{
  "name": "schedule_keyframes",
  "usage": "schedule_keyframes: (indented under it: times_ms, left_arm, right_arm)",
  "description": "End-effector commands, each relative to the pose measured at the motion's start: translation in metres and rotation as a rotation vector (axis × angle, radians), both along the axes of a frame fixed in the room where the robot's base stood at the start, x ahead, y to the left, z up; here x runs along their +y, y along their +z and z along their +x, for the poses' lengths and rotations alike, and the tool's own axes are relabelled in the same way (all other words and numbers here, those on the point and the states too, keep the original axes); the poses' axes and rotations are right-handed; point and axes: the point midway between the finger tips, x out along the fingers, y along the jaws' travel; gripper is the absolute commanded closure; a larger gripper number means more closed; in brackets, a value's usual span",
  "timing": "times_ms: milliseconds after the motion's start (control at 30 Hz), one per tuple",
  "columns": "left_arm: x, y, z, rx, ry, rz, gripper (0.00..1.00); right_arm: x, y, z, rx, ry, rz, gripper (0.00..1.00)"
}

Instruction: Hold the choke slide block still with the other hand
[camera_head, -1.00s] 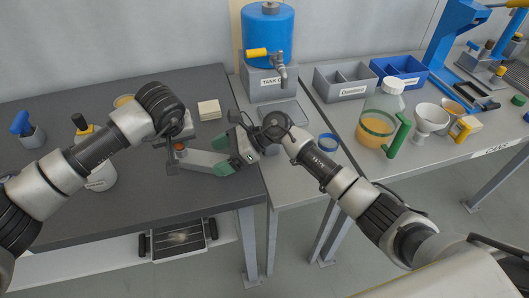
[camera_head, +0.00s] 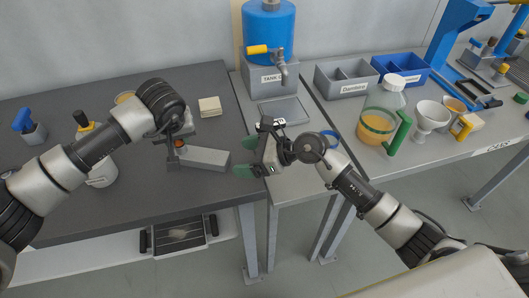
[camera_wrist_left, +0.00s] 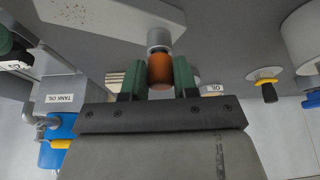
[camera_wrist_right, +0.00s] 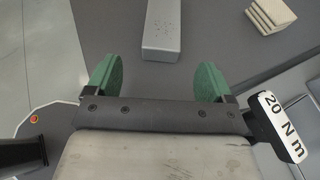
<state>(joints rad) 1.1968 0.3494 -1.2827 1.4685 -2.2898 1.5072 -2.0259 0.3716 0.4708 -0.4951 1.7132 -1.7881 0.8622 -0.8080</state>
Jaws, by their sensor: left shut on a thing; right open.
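The choke slide block (camera_head: 206,158) is a long grey bar on the dark table in the head view. An orange-brown knob (camera_wrist_left: 160,72) on a grey stem stands at its left end. My left gripper (camera_wrist_left: 158,80) is shut on this knob, with a green finger on each side. My right gripper (camera_head: 244,180) is open and empty, just right of the block's free end and apart from it. In the right wrist view the block's end (camera_wrist_right: 161,52) lies ahead of and between the spread green fingers (camera_wrist_right: 157,80). My left wrist partly hides the knob end in the head view.
A blue tank (camera_head: 267,32) with a yellow-handled tap stands behind on the lighter table. A beige stack (camera_head: 209,106) lies behind the block. A white pot (camera_head: 103,172) stands at left. A jug (camera_head: 380,125), cups and divided trays are at right.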

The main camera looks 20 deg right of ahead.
Motion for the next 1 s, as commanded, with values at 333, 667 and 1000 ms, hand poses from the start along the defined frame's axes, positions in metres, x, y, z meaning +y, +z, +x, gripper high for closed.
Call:
schedule_keyframes:
  times_ms: [333, 667, 1000]
  left_arm:
    - [0.001, 0.0, 0.001, -0.001, 0.001, 0.001, 0.95]
    - [0.001, 0.001, 0.001, -0.002, 0.001, 0.001, 0.95]
    - [0.0, 0.001, 0.001, -0.002, 0.001, 0.0, 0.95]
  right_arm:
    - [0.039, -0.017, 0.019, -0.002, -0.001, 0.0, 0.17]
    - [0.043, -0.02, 0.021, -0.001, -0.001, -0.001, 0.17]
    - [0.043, -0.02, 0.021, 0.0, 0.0, -0.001, 0.61]
